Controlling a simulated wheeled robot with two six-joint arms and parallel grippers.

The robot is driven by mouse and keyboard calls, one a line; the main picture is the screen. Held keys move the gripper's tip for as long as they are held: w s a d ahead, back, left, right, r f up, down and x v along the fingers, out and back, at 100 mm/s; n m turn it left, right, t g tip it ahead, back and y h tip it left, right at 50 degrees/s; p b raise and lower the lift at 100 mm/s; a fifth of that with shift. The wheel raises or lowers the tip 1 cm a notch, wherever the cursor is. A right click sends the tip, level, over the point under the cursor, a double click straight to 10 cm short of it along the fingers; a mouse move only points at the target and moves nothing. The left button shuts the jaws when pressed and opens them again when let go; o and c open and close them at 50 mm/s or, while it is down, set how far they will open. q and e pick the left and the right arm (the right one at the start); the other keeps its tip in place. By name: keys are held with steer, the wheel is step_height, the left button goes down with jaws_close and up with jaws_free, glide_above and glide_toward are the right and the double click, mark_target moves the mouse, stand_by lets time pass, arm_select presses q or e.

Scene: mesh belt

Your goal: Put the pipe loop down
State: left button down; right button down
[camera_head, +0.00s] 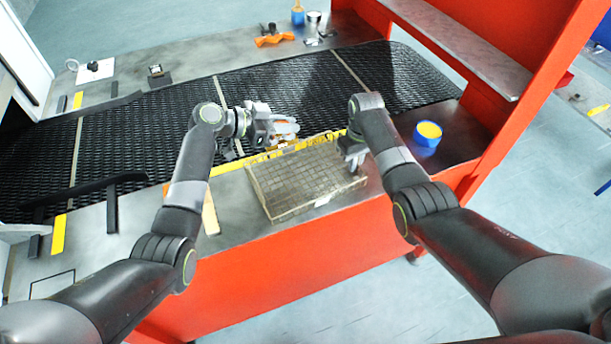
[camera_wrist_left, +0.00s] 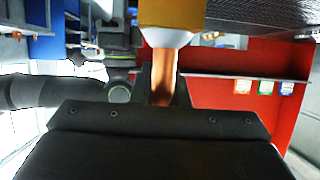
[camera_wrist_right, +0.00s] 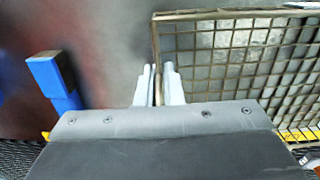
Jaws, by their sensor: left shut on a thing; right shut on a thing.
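The pipe loop shows in the left wrist view as a copper pipe (camera_wrist_left: 163,75) with a white collar and an orange-yellow part above it. My left gripper (camera_wrist_left: 163,92) is shut around the copper pipe. In the head view, the left gripper (camera_head: 264,128) is over the near edge of the mesh belt, beside orange and white parts (camera_head: 285,127); the loop's full shape is hidden. My right gripper (camera_head: 354,160) is shut on the right rim of a wire basket (camera_head: 283,215). The basket rim (camera_wrist_right: 156,45) passes between its fingers (camera_wrist_right: 158,88) in the right wrist view.
The black mesh belt (camera_head: 180,110) runs behind the basket. A blue can with a yellow top (camera_head: 428,134) stands right of the right gripper. A red frame post (camera_head: 530,110) bounds the right. An orange object (camera_head: 274,40) and a blue bottle (camera_head: 297,17) are at the back.

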arm_select(q)
steer(key=shift+w+f, duration=0.1)
steer(key=shift+f, duration=0.25)
glide_above(289, 168)
steer(key=shift+w+f, duration=0.15)
steer(key=shift+f, duration=4.65)
steer(key=shift+f, duration=0.1)
steer(key=c, duration=1.4)
jaws_free()
steer(key=v, duration=1.2)
arm_select(e)
steer(key=c, duration=1.5)
jaws_free()
